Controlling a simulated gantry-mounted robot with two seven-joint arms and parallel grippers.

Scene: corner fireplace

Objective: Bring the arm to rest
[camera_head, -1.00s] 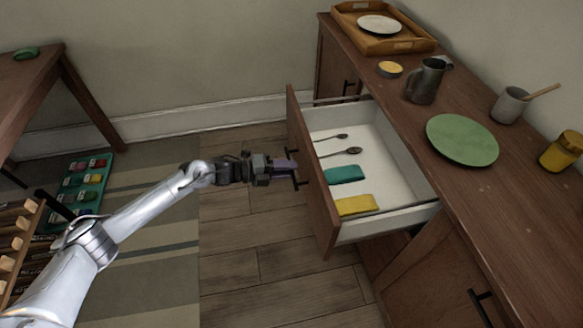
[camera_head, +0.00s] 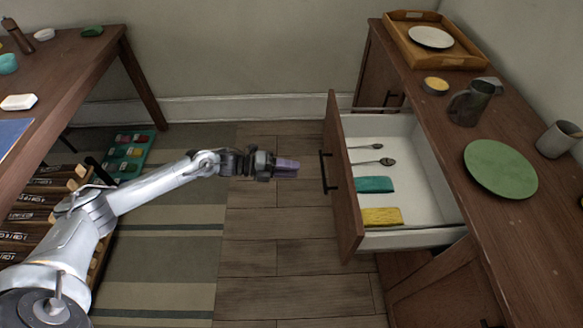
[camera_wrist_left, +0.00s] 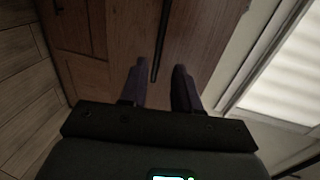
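My left gripper (camera_head: 287,166) hangs over the floor, left of the open drawer (camera_head: 344,190) and apart from its dark handle (camera_head: 326,172). In the left wrist view, the gripper's two purple fingers (camera_wrist_left: 159,76) are spread with a gap between them and hold nothing. There the dark handle (camera_wrist_left: 163,35) on the wooden drawer front lies ahead, in line with the gap. My right gripper is in neither view.
The drawer holds two spoons (camera_head: 374,162), a teal cloth (camera_head: 375,184) and a yellow cloth (camera_head: 382,216). The counter (camera_head: 500,217) bears a green plate (camera_head: 500,168), a pitcher (camera_head: 469,103) and a tray (camera_head: 473,59). A table (camera_head: 75,70) stands left. Floor (camera_head: 275,222) between is clear.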

